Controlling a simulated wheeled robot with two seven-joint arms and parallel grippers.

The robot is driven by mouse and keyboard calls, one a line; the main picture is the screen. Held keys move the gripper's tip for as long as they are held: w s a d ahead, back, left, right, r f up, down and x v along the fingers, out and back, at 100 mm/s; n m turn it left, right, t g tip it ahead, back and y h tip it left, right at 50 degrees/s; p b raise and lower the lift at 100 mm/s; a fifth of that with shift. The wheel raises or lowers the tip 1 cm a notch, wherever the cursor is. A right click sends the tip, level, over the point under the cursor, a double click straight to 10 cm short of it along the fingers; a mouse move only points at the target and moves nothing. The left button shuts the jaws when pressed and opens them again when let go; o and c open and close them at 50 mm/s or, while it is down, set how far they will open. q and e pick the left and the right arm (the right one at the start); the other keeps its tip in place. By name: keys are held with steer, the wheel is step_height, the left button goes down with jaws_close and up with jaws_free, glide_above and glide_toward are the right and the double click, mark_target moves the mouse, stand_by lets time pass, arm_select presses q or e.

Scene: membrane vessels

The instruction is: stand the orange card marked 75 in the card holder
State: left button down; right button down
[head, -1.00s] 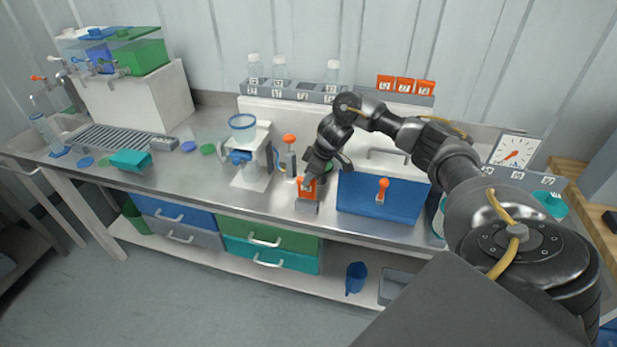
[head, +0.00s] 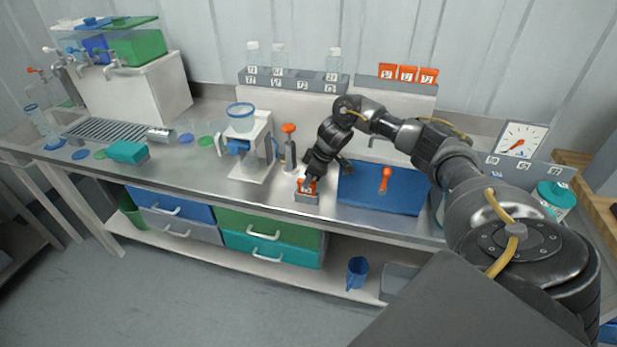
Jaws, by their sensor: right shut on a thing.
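The orange card (head: 306,187) is upright at the front of the bench, its lower edge at the small grey card holder (head: 306,198). It appears to sit down in the holder's slot, though I cannot tell how deep. My right gripper (head: 309,181) points down from above and is shut on the card's upper part, hiding some of it. The number on the card is too small to read. My left gripper is not in view.
A blue box (head: 378,190) with an orange handle stands close right of the holder. A filter stand (head: 256,150) and an orange-topped tool (head: 290,150) stand to the left. More orange cards (head: 408,74) stand in the back rack. The bench front edge is close.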

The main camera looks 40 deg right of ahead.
steer(key=shift+f+p, duration=0.2)
steer(key=shift+p, duration=0.1)
stand_by(0.4)
steer(key=c, duration=1.3)
jaws_free()
steer(key=shift+o, duration=0.2)
steer(key=v, duration=1.1)
steer(key=shift+b, duration=0.4)
steer(key=shift+w+f, duration=0.1)
